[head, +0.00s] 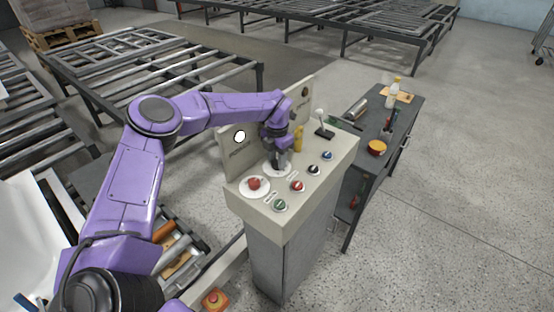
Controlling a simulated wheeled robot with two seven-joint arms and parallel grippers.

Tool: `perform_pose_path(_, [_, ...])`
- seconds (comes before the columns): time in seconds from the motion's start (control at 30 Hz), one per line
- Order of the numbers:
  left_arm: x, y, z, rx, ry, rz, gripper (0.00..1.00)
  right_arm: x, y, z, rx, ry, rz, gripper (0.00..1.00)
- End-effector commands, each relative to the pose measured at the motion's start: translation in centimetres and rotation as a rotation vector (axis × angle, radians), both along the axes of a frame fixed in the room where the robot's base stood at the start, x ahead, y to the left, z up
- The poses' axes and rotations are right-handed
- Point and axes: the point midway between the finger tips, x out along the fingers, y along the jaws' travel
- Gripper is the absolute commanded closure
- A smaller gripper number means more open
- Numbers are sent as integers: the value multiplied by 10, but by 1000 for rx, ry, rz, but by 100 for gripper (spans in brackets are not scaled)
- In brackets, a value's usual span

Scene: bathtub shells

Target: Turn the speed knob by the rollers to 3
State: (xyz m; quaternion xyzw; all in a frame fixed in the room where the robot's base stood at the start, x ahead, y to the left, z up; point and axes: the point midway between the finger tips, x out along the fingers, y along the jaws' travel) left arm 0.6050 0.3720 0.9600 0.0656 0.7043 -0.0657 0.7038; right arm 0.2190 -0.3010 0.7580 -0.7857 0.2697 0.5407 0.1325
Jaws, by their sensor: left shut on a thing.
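The beige control console (283,228) stands in the middle of the head view. My left gripper (281,165) reaches down onto its top from the left. It is shut on the speed knob, which sits on a round white dial plate (277,173). The gripper hides most of the knob, so its pointer and the number it stands at cannot be read. My right gripper is not in view.
A red mushroom button (254,183) sits near the gripper. A green button (280,204), red button (297,186), black knob (313,169) and blue button (327,155) line the front. A joystick (321,119) and a dark side table (400,125) stand beyond.

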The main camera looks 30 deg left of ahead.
Motion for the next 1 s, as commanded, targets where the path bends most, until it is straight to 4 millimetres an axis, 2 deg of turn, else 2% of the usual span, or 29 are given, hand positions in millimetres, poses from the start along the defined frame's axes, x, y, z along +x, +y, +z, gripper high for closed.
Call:
perform_pose_path(0.37, [0, 0, 0, 0, -1, -354, 93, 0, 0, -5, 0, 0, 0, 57])
perform_pose_path(1.0, [0, -1, 1, -1, -2, -958, 93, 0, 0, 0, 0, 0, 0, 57])
